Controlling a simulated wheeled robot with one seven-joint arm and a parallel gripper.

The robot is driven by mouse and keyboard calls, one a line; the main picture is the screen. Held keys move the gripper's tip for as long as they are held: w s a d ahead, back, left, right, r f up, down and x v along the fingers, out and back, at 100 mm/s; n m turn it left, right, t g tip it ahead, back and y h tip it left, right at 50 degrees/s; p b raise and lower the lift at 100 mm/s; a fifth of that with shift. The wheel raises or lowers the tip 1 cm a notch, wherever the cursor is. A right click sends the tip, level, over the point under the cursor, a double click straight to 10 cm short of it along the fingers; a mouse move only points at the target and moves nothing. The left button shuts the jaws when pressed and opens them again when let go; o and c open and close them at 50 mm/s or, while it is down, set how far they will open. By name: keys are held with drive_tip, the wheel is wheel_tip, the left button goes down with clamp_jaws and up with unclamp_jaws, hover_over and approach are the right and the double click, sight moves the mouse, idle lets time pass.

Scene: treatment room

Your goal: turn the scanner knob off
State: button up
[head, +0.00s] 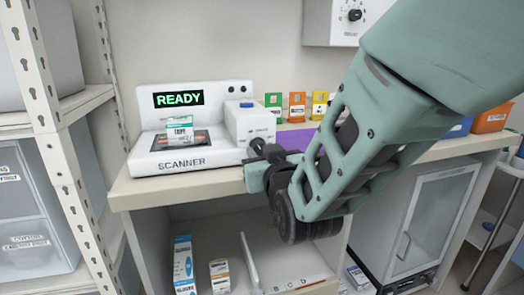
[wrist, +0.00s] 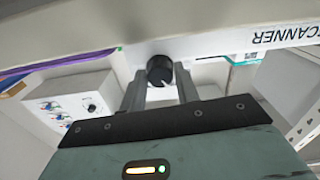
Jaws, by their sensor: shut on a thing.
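The white scanner (head: 190,160) stands on the counter, with its name on the front edge and a green READY on its display (head: 179,99). A small box labelled TAPE (head: 180,128) sits on its dark plate. The black scanner knob (wrist: 160,71) is on the front of the scanner's right-hand block (head: 250,120). My gripper (wrist: 160,90) is shut on the knob, one finger on each side of it. In the head view my gripper (head: 258,160) reaches the knob from the front right and hides most of it. The knob's pointer mark cannot be made out.
A metal shelf rack (head: 55,150) is at left. A wall box with a dial (head: 340,22) hangs above.

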drive_tip(key=n+p, duration=0.4)
drive_tip(key=shift+r+n, duration=0.15)
drive_tip(key=shift+n, duration=0.25)
drive_tip(key=shift+n+p, duration=1.45)
drive_tip(key=shift+n, duration=0.25)
drive_tip(key=o, duration=1)
drive_tip(key=shift+c, duration=0.2)
drive_tip(key=shift+d, duration=0.1)
